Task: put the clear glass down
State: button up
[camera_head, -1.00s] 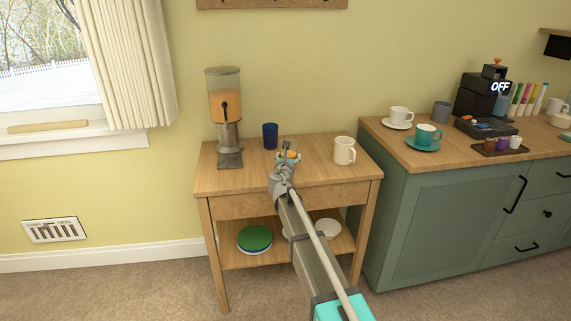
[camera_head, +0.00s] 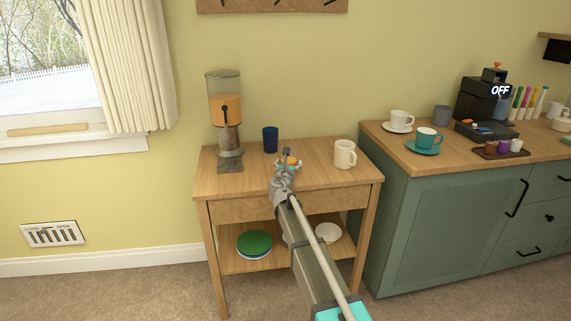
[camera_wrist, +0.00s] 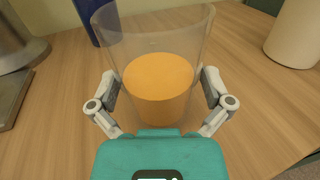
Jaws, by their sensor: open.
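The clear glass (camera_wrist: 156,52) holds orange liquid and stands upright between the fingers of my gripper (camera_wrist: 160,92) in the wrist view. It appears to rest on the wooden table (camera_wrist: 60,120). The fingers are spread open on either side of the glass, close to its walls. In the head view my gripper (camera_head: 288,163) is over the middle of the small wooden table (camera_head: 240,185), and the arm hides most of the glass, with a bit of orange showing.
A juice dispenser (camera_head: 227,120) stands left on the table. A blue cup (camera_head: 270,139) is behind the glass and a cream mug (camera_head: 345,154) is to its right. The lower shelf holds plates (camera_head: 254,243). A green cabinet (camera_head: 440,215) stands at the right.

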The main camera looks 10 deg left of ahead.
jog(key=shift+r, duration=0.15)
jog(key=shift+s, duration=0.15)
jog(key=s, duration=1.1)
jog(key=shift+s+a, duration=0.35)
dwell(0.3)
